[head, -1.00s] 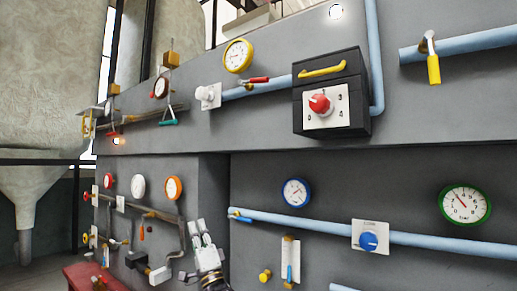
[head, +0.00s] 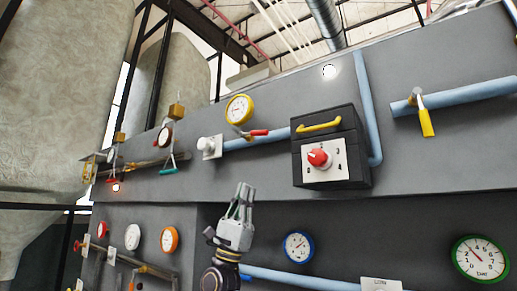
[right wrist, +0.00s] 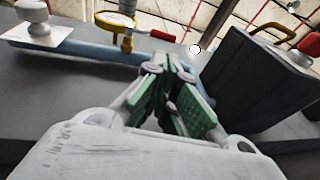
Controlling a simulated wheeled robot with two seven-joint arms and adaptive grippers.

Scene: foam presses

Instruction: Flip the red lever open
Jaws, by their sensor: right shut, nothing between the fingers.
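A red lever (head: 257,132) is on the upper blue pipe (head: 264,140), below the yellow gauge. It lies roughly along the pipe and points right. In the right wrist view the red lever (right wrist: 163,36) shows beyond the fingers, near the blue pipe. My right gripper (head: 242,190) is below and left of the red lever in the head view, pointing up, shut and empty, apart from it. Its green-padded fingers (right wrist: 170,66) show close together in the wrist view. Another red handle (head: 112,180) hangs further left on the wall. My left gripper is out of view.
A black box (head: 332,152) with a red knob juts from the wall right of the lever. A white valve knob (head: 208,146) is left of it. A yellow gauge (head: 239,109) is just above. A yellow lever (head: 426,122) hangs at the far right.

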